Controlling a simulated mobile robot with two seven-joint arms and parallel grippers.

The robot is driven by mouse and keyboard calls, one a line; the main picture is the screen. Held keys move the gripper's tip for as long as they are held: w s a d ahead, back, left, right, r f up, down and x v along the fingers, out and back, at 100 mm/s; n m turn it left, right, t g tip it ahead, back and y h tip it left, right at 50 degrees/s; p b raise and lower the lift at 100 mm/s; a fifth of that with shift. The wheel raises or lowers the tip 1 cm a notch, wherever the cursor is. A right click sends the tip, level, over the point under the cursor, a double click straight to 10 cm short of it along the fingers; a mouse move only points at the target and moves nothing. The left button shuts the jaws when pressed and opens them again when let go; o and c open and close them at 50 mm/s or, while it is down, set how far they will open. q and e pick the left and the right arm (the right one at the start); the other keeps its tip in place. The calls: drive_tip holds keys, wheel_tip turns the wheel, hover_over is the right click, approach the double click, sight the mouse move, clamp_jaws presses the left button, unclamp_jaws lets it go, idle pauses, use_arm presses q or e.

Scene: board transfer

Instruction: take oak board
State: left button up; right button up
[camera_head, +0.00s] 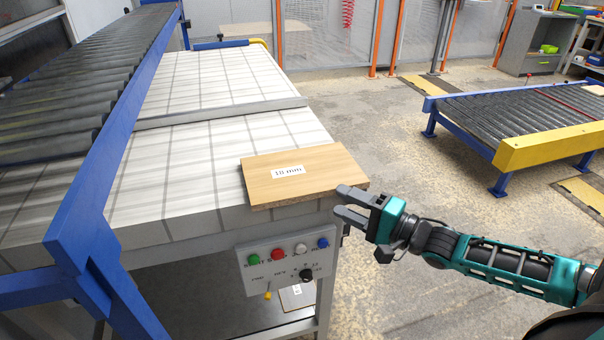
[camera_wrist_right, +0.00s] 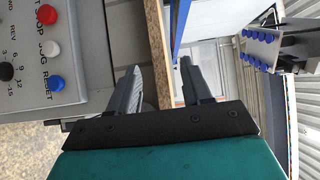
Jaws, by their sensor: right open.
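The oak board (camera_head: 310,168), light brown with a white "18 mm" label, lies flat at the near right corner of the white-topped table (camera_head: 200,120). My right gripper (camera_head: 339,200) is open at the board's near right corner, one finger above the other. In the right wrist view the board's edge (camera_wrist_right: 154,30) shows as a brown strip between the two spread fingers of the right gripper (camera_wrist_right: 160,64), with a visible gap to the right finger. Contact with the left finger cannot be told. My left gripper is not in view.
A control panel (camera_head: 290,262) with coloured buttons and a knob is on the table's front, just below the board; it also shows in the wrist view (camera_wrist_right: 40,50). A blue-framed roller conveyor (camera_head: 70,90) runs along the left. Floor (camera_head: 420,170) is open right of the table.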

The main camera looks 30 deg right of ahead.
sight(322, 193)
drive_tip(key=shift+b+x, duration=0.35)
drive_tip(key=shift+x, duration=2.3)
drive_tip(key=shift+s+a+f, duration=0.1)
drive_tip(key=shift+a, duration=0.05)
clamp_jaws()
